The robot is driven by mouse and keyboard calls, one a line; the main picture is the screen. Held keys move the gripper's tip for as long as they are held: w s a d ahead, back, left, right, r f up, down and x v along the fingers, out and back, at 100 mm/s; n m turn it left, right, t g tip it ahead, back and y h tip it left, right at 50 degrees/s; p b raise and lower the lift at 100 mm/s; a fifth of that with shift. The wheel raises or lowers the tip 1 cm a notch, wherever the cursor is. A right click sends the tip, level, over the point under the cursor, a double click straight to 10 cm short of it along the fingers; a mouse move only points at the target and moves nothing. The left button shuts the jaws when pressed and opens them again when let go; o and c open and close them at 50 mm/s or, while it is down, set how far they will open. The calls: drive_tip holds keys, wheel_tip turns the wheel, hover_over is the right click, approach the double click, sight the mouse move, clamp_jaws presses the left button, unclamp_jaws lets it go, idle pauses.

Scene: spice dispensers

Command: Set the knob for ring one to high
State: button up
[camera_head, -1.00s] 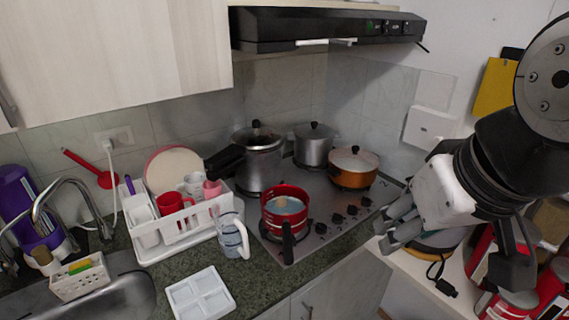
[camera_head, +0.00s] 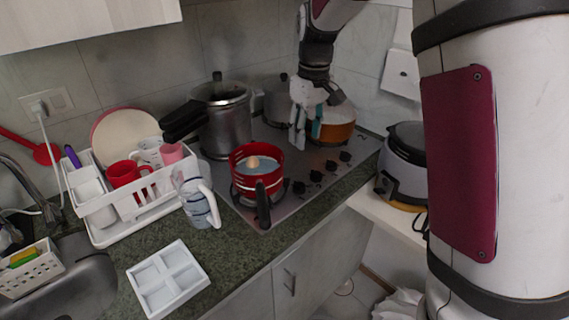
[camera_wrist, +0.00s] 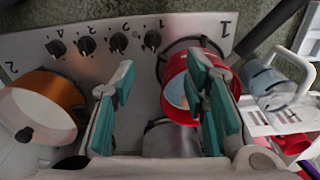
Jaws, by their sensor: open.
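A row of several black knobs runs along the front of the steel hob (camera_wrist: 140,72). The wrist view shows a large "1" at the right end of this panel and a "2" at the left. The knob nearest the "1" (camera_wrist: 152,40) also shows in the head view as the one nearest the red pot (camera_head: 298,187). Its setting is too small to read. My gripper (camera_head: 300,140) is above the hob, between the red pot and the orange pot. In the wrist view my gripper (camera_wrist: 165,78) has its fingers spread wide, empty, with the knobs beyond the fingertips.
A red pot (camera_head: 244,162) stands on the front burner, its handle pointing forward. An orange pot (camera_head: 337,132) and a pressure cooker (camera_head: 228,125) are close to my gripper. A clear jug (camera_head: 195,200) stands left of the hob. The counter front has a white tray (camera_head: 168,281).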

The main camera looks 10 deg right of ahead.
hover_over(299, 183)
wheel_tip(299, 183, down, 5)
drive_tip(key=shift+n+g, duration=0.3)
drive_tip(key=shift+n, duration=0.1)
wheel_tip(299, 183, down, 14)
drive_tip(key=shift+r+p, duration=0.2)
drive_tip(key=shift+p, duration=0.3)
drive_tip(key=shift+c, duration=0.6)
drive_tip(key=c, duration=0.8)
